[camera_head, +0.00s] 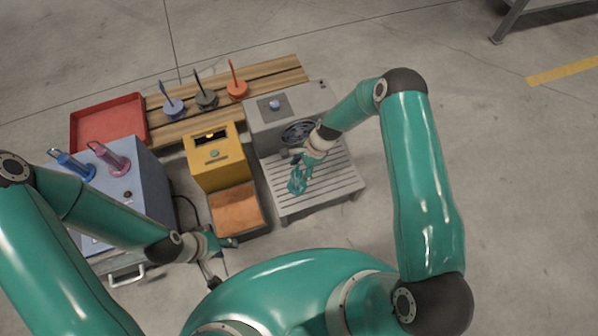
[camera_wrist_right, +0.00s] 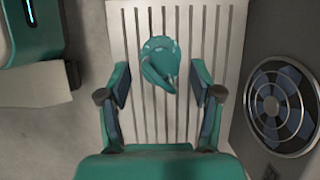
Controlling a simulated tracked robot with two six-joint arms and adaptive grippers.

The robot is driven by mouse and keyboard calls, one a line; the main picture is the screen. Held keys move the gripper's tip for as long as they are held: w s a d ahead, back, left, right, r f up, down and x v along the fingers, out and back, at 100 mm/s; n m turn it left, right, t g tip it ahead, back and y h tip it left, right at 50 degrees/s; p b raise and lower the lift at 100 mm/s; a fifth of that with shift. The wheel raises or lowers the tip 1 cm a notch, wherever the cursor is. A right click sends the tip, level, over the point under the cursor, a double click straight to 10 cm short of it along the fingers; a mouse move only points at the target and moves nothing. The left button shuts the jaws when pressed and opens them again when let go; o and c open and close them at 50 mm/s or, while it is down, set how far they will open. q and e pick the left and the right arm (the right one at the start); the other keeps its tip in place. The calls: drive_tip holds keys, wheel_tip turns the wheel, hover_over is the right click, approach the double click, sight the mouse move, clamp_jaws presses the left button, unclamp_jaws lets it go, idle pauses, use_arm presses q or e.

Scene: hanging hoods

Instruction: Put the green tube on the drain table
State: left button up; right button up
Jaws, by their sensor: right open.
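The green tube (camera_head: 297,182) is a curled teal piece on the slatted grey drain table (camera_head: 340,189). In the right wrist view the tube (camera_wrist_right: 158,62) lies over the slats (camera_wrist_right: 210,20), beyond the fingertips and roughly midway between them. My right gripper (camera_head: 305,165) is over the table; in its wrist view the gripper (camera_wrist_right: 160,95) has its fingers spread wide with nothing between them. My left gripper (camera_head: 223,262) is low, in front of the orange-topped box, with its fingers apart and nothing held.
A fan-fronted grey unit (camera_head: 285,106) stands behind the drain table. Left of it are a yellow machine (camera_head: 216,155) and its orange tray (camera_head: 236,208). A blue-grey cabinet (camera_head: 150,185) bears a blue and a pink tube.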

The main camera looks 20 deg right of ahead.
drive_tip(key=p+v, duration=0.2)
drive_tip(key=v, duration=0.6)
drive_tip(key=s+a+r+n, duration=0.2)
drive_tip(key=s+n, duration=0.5)
drive_tip(key=s, duration=0.2)
drive_tip(key=s+a+r+n, duration=0.2)
drive_tip(key=s+a+n, duration=0.1)
drive_tip(key=s+n, duration=0.5)
drive_tip(key=shift+s+a+n+t, duration=0.3)
drive_tip(key=shift+s+t, duration=0.1)
drive_tip(key=shift+s, duration=0.75)
wheel_tip(320, 180, up, 24)
drive_tip(key=p, duration=2.4)
drive_tip(key=shift+r, duration=0.2)
